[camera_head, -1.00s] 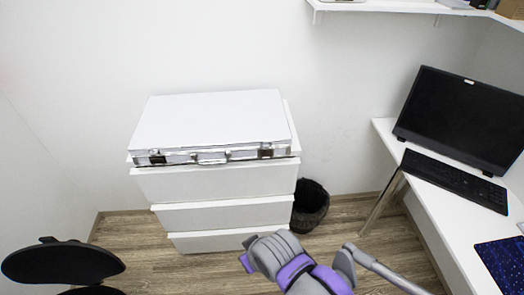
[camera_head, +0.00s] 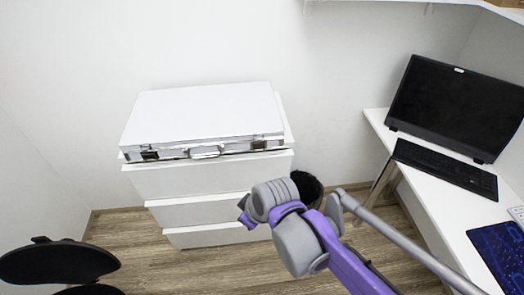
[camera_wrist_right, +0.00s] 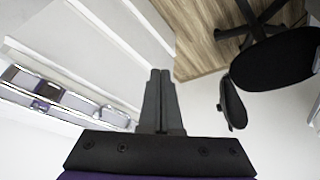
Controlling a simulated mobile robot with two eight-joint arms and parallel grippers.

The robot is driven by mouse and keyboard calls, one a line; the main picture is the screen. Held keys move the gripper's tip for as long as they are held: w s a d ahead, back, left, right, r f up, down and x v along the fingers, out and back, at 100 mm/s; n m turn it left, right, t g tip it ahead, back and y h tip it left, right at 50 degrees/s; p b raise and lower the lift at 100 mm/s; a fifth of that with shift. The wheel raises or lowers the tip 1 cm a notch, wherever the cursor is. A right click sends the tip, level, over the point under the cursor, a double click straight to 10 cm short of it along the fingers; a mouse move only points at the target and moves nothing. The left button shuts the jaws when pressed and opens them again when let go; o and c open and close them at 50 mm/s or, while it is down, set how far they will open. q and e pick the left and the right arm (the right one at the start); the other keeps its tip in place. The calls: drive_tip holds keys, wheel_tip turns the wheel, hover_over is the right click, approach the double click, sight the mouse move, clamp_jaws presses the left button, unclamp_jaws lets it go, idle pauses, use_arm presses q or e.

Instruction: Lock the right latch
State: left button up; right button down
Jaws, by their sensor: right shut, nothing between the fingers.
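A silver-white case (camera_head: 203,112) lies closed and flat on the white drawer unit. The right latch (camera_head: 259,145) is on its front edge near the right corner. The handle (camera_head: 205,151) is at the middle and the left latch (camera_head: 149,155) near the left corner. I cannot tell whether the right latch is locked. My right arm reaches in front of the drawers, below the case; its fingers are hard to make out there. In the right wrist view my right gripper (camera_wrist_right: 160,72) is shut and empty, apart from the case front (camera_wrist_right: 70,97). My left gripper is not in view.
The white drawer unit (camera_head: 208,181) stands against the wall. A black bin (camera_head: 307,188) is right of it, partly behind my arm. A desk with a monitor (camera_head: 457,108) and keyboard (camera_head: 446,167) is at the right. A black chair (camera_head: 58,262) is at lower left.

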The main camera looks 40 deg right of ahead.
sight(259, 147)
drive_tip(key=w+d+r+n, duration=0.2)
drive_tip(key=w+d, duration=0.1)
drive_tip(key=d, duration=0.3)
drive_tip(key=w+d+r+n+t, duration=0.1)
drive_tip(key=w+d+r+n, duration=0.1)
drive_tip(key=d, duration=0.4)
drive_tip(key=w+d+r+n, duration=0.2)
drive_tip(key=w+d+n, duration=0.1)
drive_tip(key=d, duration=0.4)
drive_tip(key=shift+w+t+b, duration=0.35)
drive_tip(key=shift+t+b, duration=0.05)
drive_tip(key=shift+b, duration=0.05)
drive_tip(key=shift+f, duration=0.15)
drive_tip(key=w+d+f, duration=0.1)
drive_tip(key=w+f, duration=0.7)
drive_tip(key=w, duration=0.1)
drive_tip(key=shift+d+f, duration=0.25)
drive_tip(key=shift+f, duration=0.05)
drive_tip(key=shift+b, duration=0.3)
